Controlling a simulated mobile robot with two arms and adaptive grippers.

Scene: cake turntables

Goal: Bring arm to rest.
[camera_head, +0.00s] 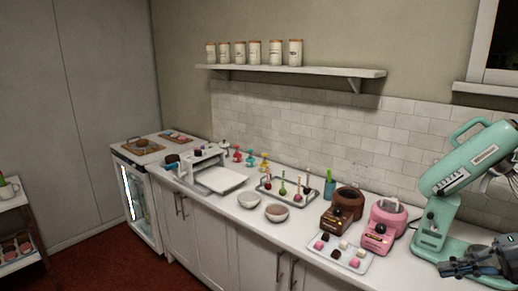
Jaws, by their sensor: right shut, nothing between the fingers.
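My right gripper (446,269) shows at the lower right edge of the head view, dark grey, with its fingers pointing left. It is shut and holds nothing. It is in front of the base of the mint-green stand mixer (433,228) and hides part of it. I cannot tell whether it touches the mixer. My left gripper is not in view.
The white counter (232,228) holds two bowls (277,212), a tray of treats (338,254), brown (339,215) and pink (380,232) melting machines, and a rack of cake pops (283,189). A shelf (300,70) with jars hangs above. Red floor is free at left.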

